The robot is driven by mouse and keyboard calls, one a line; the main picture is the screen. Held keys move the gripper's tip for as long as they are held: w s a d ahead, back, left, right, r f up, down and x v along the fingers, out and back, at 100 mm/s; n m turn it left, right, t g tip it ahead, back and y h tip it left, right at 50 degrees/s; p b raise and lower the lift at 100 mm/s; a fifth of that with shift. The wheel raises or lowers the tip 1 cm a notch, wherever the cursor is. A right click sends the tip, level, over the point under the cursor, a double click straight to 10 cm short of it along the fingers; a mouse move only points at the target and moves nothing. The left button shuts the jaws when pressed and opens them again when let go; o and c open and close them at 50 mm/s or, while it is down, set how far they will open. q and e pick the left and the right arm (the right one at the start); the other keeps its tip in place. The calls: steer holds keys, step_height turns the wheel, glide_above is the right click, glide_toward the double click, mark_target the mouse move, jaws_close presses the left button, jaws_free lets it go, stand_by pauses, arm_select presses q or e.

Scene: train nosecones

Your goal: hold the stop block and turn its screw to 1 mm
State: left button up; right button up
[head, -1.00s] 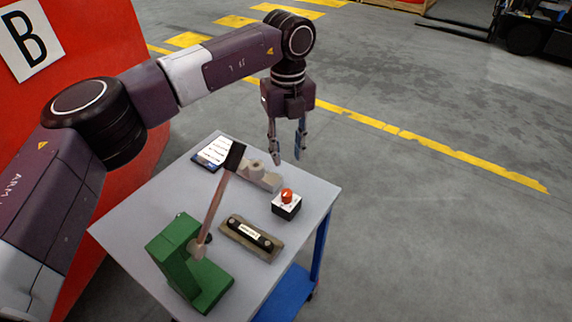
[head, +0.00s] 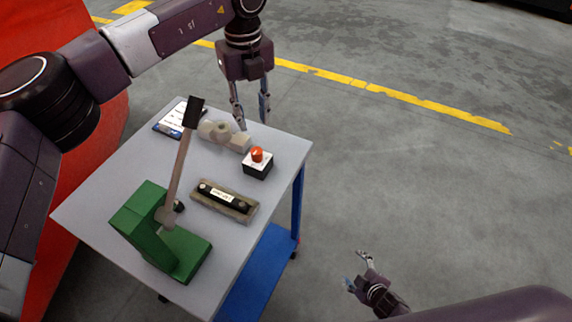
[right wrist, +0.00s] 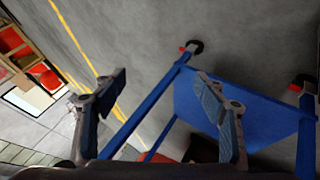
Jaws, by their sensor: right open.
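A pale beige block with a rounded, knob-like part (head: 218,130) lies at the back of the table in the head view; it may be the stop block, but no screw or scale is readable. My left gripper (head: 251,118) points down with its fingers apart, at the block's right end. One finger overlaps that end in the picture; I cannot tell whether they touch. My right gripper (head: 356,268) is open and empty, off the table to the lower right. Its spread fingers also show in the right wrist view (right wrist: 163,85), with nothing between them.
The grey table (head: 90,208) also carries a green stand (head: 165,245) with a raised black-headed lever, a labelled black bar (head: 240,204) in a brown holder, a red-button box (head: 258,165) and a white card (head: 172,117). Blue lower shelf (right wrist: 260,112). Floor at right is clear.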

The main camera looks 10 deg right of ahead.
mark_target(268, 164)
steer(key=w+a+r+n+t+y, duration=0.2)
steer(key=w+a+r+n+y, duration=0.15)
steer(key=w+r+n, duration=0.8)
steer(key=w+a+r+n+t+y, duration=0.4)
steer(key=w+r, duration=0.4)
steer(key=r, duration=0.9)
steer(key=s+a+r+n+g+y, duration=0.1)
steer(key=a+r+n+g, duration=0.1)
steer(key=a+r+n, duration=0.2)
steer(key=s+a+r+n+g+y, duration=0.1)
steer(key=a+r+n, duration=0.3)
steer(key=n, duration=0.5)
steer(key=s+a+r+n+g+y, duration=0.1)
steer(key=s+a+r+n+g, duration=0.1)
steer(key=a+r+n+g, duration=0.2)
steer(key=shift+a+n, duration=0.85)
steer(key=shift+n, duration=0.7)
steer(key=shift+a+f, duration=0.1)
steer(key=shift+a, duration=0.2)
steer(key=x, duration=0.7)
steer(key=shift+a+f, duration=0.1)
steer(key=shift+c, duration=0.3)
